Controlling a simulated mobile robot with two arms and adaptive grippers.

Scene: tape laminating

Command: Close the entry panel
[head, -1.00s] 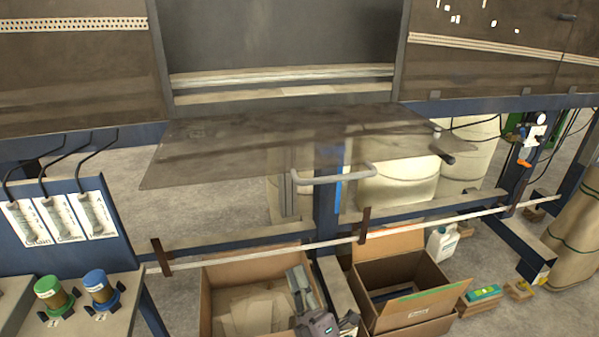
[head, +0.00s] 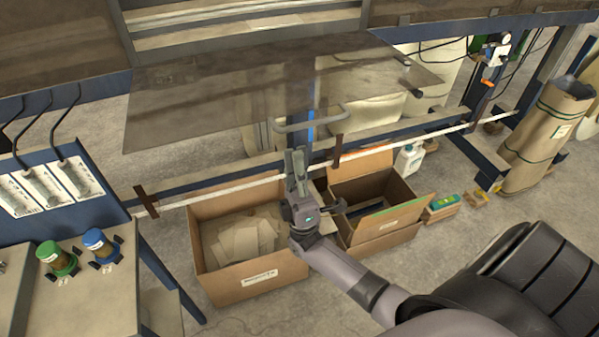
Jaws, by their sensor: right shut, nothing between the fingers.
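The entry panel (head: 200,97) is a smoky see-through sheet at the machine's front. It is hinged along its far edge and hangs open, sticking out toward me below the opening. Its grey bar handle (head: 310,122) is on the near edge, right of the panel's middle. My right gripper (head: 294,155) points up just below the handle's left end. Its fingers are shut and hold nothing. I cannot tell whether they touch the handle. My left gripper does not show.
A white rail (head: 400,141) runs across below the panel. Cardboard boxes (head: 228,283) and (head: 390,240) stand open on the floor. A side table with a green-capped jar (head: 48,252) and a blue-capped jar (head: 96,240) is at left. A wrapped roll (head: 548,135) stands at right.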

